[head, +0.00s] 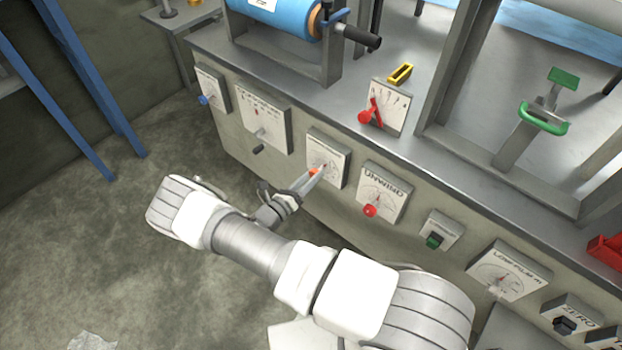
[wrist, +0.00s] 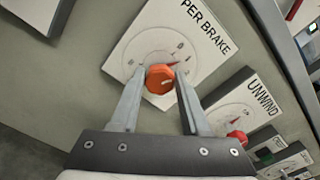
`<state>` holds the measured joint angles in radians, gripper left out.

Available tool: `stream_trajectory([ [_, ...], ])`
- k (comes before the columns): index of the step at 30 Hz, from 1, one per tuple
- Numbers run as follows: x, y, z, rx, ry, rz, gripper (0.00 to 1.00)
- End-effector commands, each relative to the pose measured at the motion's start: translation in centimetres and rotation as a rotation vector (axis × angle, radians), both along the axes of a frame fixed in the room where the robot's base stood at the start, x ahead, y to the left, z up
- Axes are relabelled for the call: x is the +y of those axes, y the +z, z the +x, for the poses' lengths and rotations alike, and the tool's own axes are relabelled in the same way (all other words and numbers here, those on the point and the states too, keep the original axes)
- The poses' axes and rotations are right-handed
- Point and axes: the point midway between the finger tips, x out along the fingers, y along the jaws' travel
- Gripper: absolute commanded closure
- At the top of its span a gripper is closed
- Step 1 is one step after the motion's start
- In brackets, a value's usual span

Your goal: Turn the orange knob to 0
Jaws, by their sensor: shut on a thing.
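The orange knob (wrist: 160,78) sits on a white dial panel (wrist: 196,22) marked "PER BRAKE", whose first letters are out of the wrist view. A small red pointer shows at the knob's upper right, toward the dial marks. The numbers are too small to read surely. My gripper (wrist: 158,76) has its two fingers on either side of the knob and is shut on it. In the head view the gripper (head: 318,171) reaches the panel (head: 338,154) on the machine's front, and only a bit of the orange knob (head: 313,171) shows between the fingers.
The "UNWIND" panel (head: 387,187) with a red knob (head: 370,210) is close on the right. A panel with a dark knob (head: 258,149) is on the left. A green switch (head: 433,241) is further right.

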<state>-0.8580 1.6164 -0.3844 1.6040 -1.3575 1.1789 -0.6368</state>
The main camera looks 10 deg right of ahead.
Motion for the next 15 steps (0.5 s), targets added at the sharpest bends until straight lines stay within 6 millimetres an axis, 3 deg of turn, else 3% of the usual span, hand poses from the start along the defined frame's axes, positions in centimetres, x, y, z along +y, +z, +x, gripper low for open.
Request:
stream_trajectory([
  [15, 0.08, -0.22, -0.03, 0.317, 0.0, -0.237, 1.0],
])
